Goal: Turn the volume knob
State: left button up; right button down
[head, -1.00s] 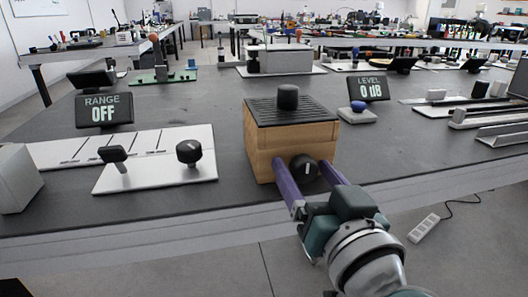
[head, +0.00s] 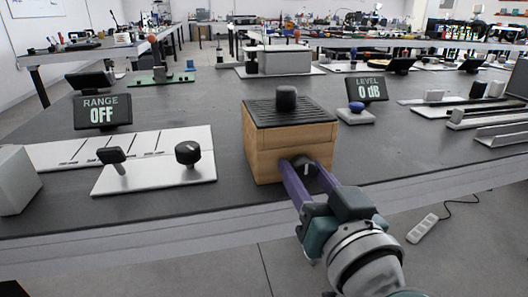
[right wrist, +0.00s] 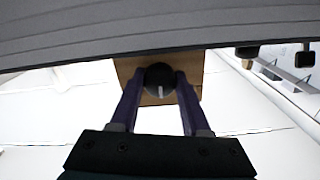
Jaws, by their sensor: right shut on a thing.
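The volume knob is a round black knob (head: 304,167) with a white pointer mark, on the front face of a wooden box (head: 265,155) with a black ribbed top. In the right wrist view the knob (right wrist: 159,80) sits between the fingertips, its mark pointing roughly up and down the picture. My right gripper (head: 305,169) is shut on the knob, with one purple finger on each side. The fingers hide the knob's sides in the head view. The display (head: 368,89) behind the box reads LEVEL 0 dB. My left gripper is not in view.
A black cylinder knob (head: 287,98) stands on top of the box. To the left is a white panel (head: 150,180) with a black lever and a black knob, below a display (head: 102,111) reading RANGE OFF. A blue button (head: 357,107) stands at the right. The table's front edge is clear.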

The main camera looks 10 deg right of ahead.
jog(key=shift+m, duration=1.5)
jog(key=m, duration=0.2)
jog(key=shift+m, duration=0.3)
jog(key=m, duration=0.6)
jog(key=shift+b, duration=0.3)
jog(key=m+b, duration=0.1)
jog(key=m, duration=0.5)
jog(key=shift+m, duration=0.4)
jog(key=m+b, duration=0.1)
jog(key=m, duration=0.3)
jog(key=shift+m, duration=0.7)
